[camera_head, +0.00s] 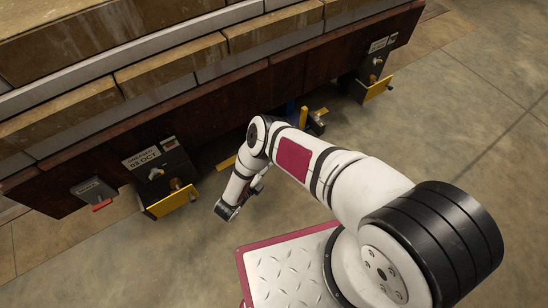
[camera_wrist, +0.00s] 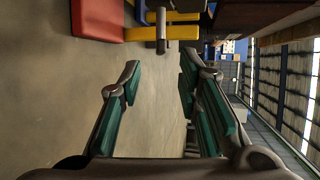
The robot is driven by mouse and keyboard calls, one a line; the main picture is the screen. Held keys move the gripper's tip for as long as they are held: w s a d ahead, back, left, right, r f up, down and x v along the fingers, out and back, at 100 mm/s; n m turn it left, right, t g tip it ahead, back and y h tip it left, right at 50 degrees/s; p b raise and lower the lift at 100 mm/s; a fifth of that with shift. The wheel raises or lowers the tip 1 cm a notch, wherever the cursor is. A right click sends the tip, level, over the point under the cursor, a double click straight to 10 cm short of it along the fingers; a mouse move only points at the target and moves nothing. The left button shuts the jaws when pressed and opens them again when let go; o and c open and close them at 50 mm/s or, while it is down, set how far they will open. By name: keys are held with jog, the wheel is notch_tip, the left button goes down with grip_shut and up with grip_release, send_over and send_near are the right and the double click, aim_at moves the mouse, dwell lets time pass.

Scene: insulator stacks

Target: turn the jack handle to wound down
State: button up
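In the wrist view, a grey bar with a rounded end (camera_wrist: 161,30) stands in front of a yellow bar (camera_wrist: 182,32); it may be the jack handle, but I cannot tell how far it is wound. A red block (camera_wrist: 97,20) is beside them. My gripper (camera_wrist: 155,82) is open and empty, its teal-padded fingers apart, with the grey bar beyond the tips and not touching. In the head view my gripper (camera_head: 226,211) hangs low over the floor, right of a yellow bracket (camera_head: 171,201). A blue and yellow part (camera_head: 308,118) is partly hidden behind my arm.
A long dark-red beam (camera_head: 225,112) carrying pale blocks (camera_head: 172,75) crosses the upper left. Labelled boxes (camera_head: 158,165) and another yellow bracket (camera_head: 379,88) project from its side. Concrete floor (camera_head: 460,130) is clear at right. Shelving (camera_wrist: 285,90) is far off in the wrist view.

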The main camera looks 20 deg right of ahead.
jog(key=shift+v, duration=1.45)
